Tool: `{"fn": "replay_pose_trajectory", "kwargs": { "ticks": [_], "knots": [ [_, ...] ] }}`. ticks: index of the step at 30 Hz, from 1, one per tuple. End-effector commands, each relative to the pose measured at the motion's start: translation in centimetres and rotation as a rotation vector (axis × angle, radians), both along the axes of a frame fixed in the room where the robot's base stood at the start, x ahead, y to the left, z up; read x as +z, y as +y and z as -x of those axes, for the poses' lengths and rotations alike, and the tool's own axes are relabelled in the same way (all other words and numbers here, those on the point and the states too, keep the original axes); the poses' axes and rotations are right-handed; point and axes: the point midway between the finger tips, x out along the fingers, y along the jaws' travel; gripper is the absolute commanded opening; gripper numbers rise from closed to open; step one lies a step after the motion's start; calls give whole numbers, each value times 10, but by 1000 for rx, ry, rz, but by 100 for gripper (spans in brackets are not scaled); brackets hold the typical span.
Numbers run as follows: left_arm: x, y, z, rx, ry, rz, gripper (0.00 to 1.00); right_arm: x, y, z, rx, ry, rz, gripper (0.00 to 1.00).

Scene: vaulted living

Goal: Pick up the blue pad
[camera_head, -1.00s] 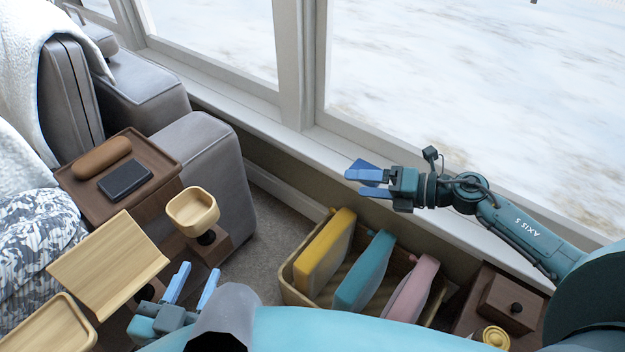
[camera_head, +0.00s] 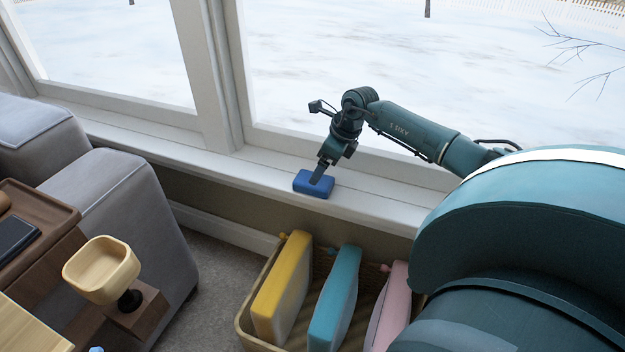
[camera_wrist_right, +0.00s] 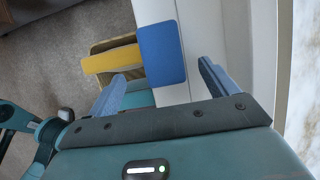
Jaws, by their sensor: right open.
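The blue pad (camera_head: 302,184) lies on the white window sill (camera_head: 372,211) in the head view. My right gripper (camera_head: 321,174) points down over it and hides part of its top. In the right wrist view the pad (camera_wrist_right: 162,52) shows as a rounded blue rectangle, ahead of and between the two spread fingers of my open right gripper (camera_wrist_right: 160,72). The jaws hold nothing, and I cannot tell how far they are above the pad. Only a small light blue tip of my left gripper (camera_head: 96,349) shows at the bottom edge.
Below the sill stands a basket (camera_head: 246,318) with a yellow (camera_head: 283,285), a teal (camera_head: 334,297) and a pink (camera_head: 389,307) upright item. The window post (camera_head: 207,75) rises behind the sill. A small wooden bowl (camera_head: 101,270) and a grey sofa (camera_head: 135,205) are at left.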

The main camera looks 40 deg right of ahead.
Motion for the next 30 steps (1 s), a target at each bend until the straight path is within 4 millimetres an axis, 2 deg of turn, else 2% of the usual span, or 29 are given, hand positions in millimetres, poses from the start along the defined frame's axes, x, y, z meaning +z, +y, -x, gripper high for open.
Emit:
{"fn": "replay_pose_trajectory", "kwargs": {
  "ticks": [5,9,13,21,30],
  "knots": [
    [-3,-1,0,-5,0,13,35,-13,2,-5,0,0,-1,85],
    [-9,-3,0,-16,4,43,35,-36,5,-12,-1,0,-4,85],
    [-7,-4,-1,-24,5,67,35,-49,7,-18,-1,-1,-2,85],
    [5,-4,-1,-30,-14,79,35,-53,8,-20,0,-1,0,85],
    [2,-5,-1,-32,-11,78,35,-54,7,-20,0,0,1,85]
  ]
}}
